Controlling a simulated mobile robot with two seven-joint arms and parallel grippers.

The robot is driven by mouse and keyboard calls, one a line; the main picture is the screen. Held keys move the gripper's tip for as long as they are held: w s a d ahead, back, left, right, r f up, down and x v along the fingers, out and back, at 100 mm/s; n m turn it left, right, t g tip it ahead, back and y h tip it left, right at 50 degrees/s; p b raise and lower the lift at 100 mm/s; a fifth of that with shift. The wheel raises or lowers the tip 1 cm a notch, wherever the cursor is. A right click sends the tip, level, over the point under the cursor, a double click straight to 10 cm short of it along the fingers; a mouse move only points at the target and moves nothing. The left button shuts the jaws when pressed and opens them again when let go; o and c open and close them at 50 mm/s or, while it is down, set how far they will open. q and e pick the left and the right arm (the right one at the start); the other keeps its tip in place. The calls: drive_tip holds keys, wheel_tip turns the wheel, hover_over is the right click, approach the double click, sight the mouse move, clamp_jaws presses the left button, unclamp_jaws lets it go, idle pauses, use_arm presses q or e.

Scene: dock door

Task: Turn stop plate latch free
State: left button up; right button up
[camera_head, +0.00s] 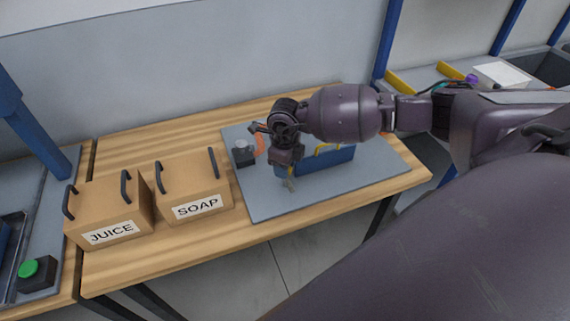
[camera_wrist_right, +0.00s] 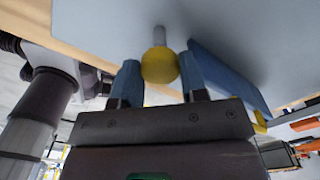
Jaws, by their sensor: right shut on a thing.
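My right gripper (camera_head: 289,180) reaches down over the grey board on the wooden table, at the left end of the blue stop plate (camera_head: 340,157). The stop plate has a yellow part along its top, partly behind my arm. In the right wrist view, the two blue fingers of my right gripper (camera_wrist_right: 160,78) are on either side of a yellow knob (camera_wrist_right: 159,65) on a short grey pin, seemingly the latch, and hold it. The blue plate (camera_wrist_right: 228,76) lies just right of the knob there. My wrist hides the knob in the head view. My left gripper is not in view.
The grey board (camera_head: 270,205) has a black box (camera_head: 243,155) with a pale round top and an orange curved piece (camera_head: 259,143) nearby. Boxes labelled JUICE (camera_head: 108,212) and SOAP (camera_head: 193,188) stand left. A green button (camera_head: 28,268) is at far left.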

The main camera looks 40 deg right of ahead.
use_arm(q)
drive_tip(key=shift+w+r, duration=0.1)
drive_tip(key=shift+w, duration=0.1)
use_arm(e)
drive_tip(key=o, duration=0.9)
drive_tip(key=shift+w+d+r, duration=0.1)
drive_tip(key=shift+d+r, duration=0.05)
